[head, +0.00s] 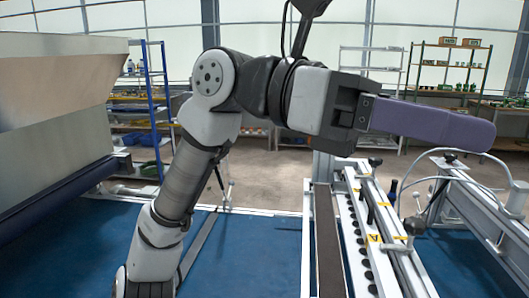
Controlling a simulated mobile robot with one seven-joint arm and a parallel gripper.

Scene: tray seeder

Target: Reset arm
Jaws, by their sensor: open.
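My gripper (430,124) is at the end of my raised arm, right of the middle in the head view. It points to the right, above the tray seeder's rail. Its long purple-grey finger shows from the side, and the second finger is hidden behind it. I see nothing held at it. The seeder's metal rail (372,225), with a row of dark round parts and a yellow label, stands below the gripper and apart from it.
A large grey hopper (60,110) fills the left side. A blue shelf (143,100) stands behind it. A frame with a curved hose (465,165) stands at the right. Shelves with small plants (447,70) are at the back. The blue surface (255,255) between is mostly clear.

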